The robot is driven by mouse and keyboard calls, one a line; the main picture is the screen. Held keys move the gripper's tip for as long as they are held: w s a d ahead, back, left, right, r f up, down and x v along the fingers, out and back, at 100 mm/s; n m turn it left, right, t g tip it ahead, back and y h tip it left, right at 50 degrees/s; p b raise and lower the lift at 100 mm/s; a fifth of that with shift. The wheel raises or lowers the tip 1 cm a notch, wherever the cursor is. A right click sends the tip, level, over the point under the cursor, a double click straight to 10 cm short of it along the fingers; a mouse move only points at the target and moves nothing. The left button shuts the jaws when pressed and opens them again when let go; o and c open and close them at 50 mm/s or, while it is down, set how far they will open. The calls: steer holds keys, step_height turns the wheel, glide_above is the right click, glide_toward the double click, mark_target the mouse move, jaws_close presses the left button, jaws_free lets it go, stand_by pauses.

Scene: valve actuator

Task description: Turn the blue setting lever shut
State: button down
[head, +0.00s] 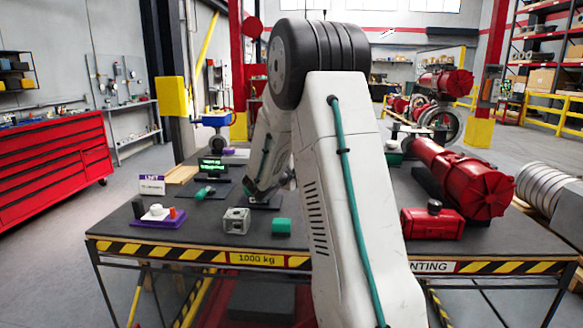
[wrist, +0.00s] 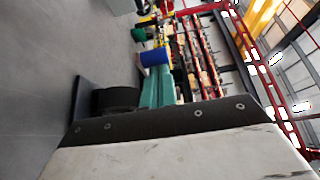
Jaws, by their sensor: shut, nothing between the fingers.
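A blue part (head: 216,119) stands on a dark support at the far left of the workbench in the head view. A blue cylinder (wrist: 155,57) shows in the wrist view beyond teal finger parts. I cannot tell which of these, if either, is the setting lever, nor its angle. My gripper (head: 250,189) is low over the middle of the bench, mostly hidden behind my arm. It is shut, with nothing seen in it. In the head view it is apart from the blue part, nearer and to its right.
The workbench (head: 190,258) carries a grey block (head: 236,220), a teal cylinder (head: 282,226), a purple-based fixture (head: 158,216) and a lit green display (head: 212,163). A large red actuator (head: 462,178) lies at the right. My arm hides the bench's middle. Floor at left is clear.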

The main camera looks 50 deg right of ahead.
steer(key=shift+s, duration=0.1)
steer(key=s+a, duration=0.4)
steer(key=a, duration=0.8)
steer(key=shift+s+a, duration=0.2)
